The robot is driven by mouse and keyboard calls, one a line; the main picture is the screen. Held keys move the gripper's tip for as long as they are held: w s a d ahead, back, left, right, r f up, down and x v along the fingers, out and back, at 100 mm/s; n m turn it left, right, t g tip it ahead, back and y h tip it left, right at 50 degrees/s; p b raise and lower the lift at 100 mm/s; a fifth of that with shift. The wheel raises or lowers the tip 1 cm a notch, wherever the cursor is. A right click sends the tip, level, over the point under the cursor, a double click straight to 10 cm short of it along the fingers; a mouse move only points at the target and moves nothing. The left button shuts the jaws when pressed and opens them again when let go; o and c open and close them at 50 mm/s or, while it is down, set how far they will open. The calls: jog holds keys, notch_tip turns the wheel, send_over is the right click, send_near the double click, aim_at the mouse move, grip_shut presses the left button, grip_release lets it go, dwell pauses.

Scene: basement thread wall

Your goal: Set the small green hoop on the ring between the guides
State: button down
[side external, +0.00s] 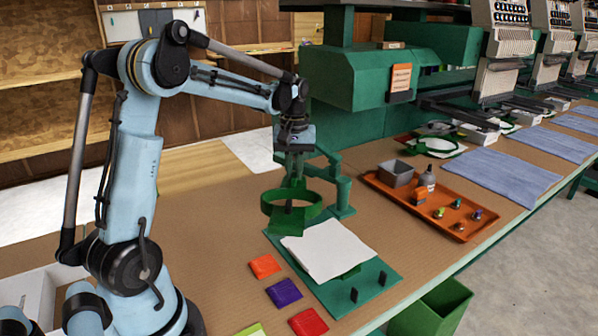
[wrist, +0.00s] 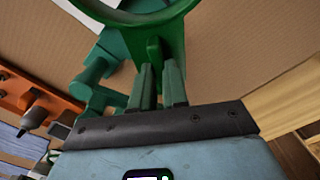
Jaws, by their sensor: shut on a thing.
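My gripper (side external: 293,182) is shut on the tab of the small green hoop (side external: 268,213) and holds it in the air, above the back end of the green board (side external: 326,297). In the wrist view the two fingers (wrist: 158,78) pinch the tab, and the hoop (wrist: 170,30) extends past the top edge. A white cloth (side external: 325,248) lies on the board. It hides most of the ring (side external: 350,274), whose green edge shows at the cloth's front. Two dark upright guides (side external: 354,294) (side external: 382,278) stand at the board's front end.
A green post with an arm (side external: 342,190) stands close beside the hoop. Orange, purple and red packets (side external: 284,292) lie left of the board. An orange tray (side external: 400,203) with a grey box and bottle is to the right. A green bin (side external: 432,308) stands below the table edge.

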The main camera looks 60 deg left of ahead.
aim_at(300, 188)
jog(key=d+n, duration=0.1)
jog(key=n, duration=0.1)
jog(key=s+d+r+n, duration=0.1)
jog(key=d+n, duration=0.3)
jog(key=shift+s+d+r+n, duration=0.15)
jog(key=shift+d+n, duration=0.05)
jog(key=shift+n, duration=0.1)
jog(key=shift+f, duration=1.75)
jog(key=shift+a, duration=0.35)
jog(key=shift+f, duration=2.2)
dwell(0.4)
jog(key=c, duration=1.1)
grip_release()
jog(key=shift+o, duration=0.2)
